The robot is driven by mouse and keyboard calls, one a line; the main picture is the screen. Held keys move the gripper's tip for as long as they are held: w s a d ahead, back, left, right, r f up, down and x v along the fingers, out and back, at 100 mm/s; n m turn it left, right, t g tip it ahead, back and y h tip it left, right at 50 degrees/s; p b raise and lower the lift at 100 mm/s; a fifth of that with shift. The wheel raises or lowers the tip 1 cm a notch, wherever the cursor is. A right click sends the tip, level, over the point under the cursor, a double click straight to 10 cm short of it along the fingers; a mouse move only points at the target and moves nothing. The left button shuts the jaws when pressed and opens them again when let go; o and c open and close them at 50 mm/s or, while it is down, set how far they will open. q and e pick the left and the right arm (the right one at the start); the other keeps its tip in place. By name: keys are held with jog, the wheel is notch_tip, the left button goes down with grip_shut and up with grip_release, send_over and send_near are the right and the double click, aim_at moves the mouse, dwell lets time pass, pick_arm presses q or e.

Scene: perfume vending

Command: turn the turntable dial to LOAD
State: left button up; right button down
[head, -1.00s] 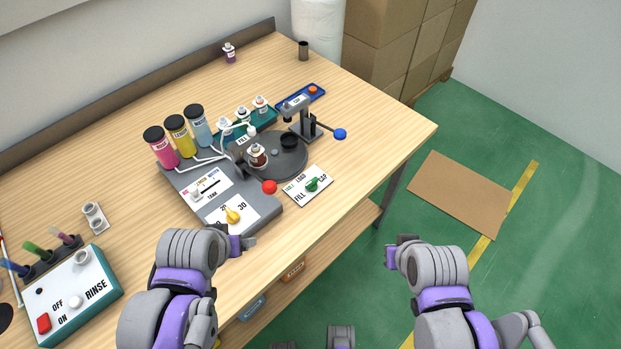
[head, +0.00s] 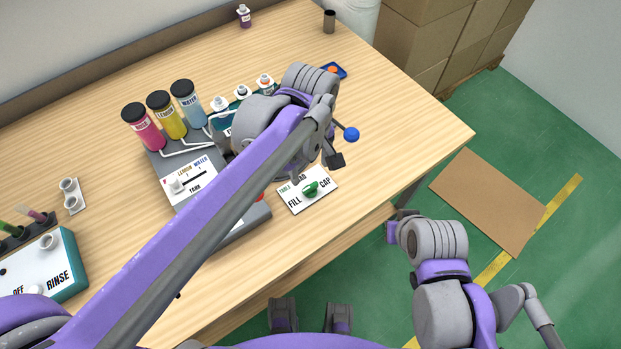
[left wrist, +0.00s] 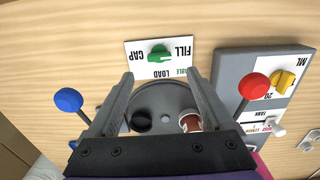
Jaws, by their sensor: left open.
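The turntable dial is a green knob (head: 310,188) on a white plate (head: 291,206) marked FILL, LOAD and CAP. It also shows in the left wrist view (left wrist: 159,54), where the knob lies roughly crosswise between CAP and FILL; which end points is unclear. My left gripper (head: 317,168) is open just above and behind the dial, apart from it. In the left wrist view its empty fingers (left wrist: 160,78) reach towards the plate. The turntable (left wrist: 163,98) lies beyond them; my arm mostly hides it in the head view. My right gripper (head: 393,232) hangs off the table's front edge.
A brown bottle (left wrist: 190,122) and a black cap (left wrist: 141,121) are on the turntable. A blue ball lever (head: 351,134) and red ball lever (left wrist: 253,86) flank the dial. Bare tabletop (head: 390,140) lies right of it.

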aim_at(310, 187)
pick_arm(q)
notch_tip(310, 187, down, 8)
jog(key=shift+w+f+b, duration=0.1)
jog(key=shift+b, duration=0.25)
jog(key=shift+c, duration=0.2)
grip_shut()
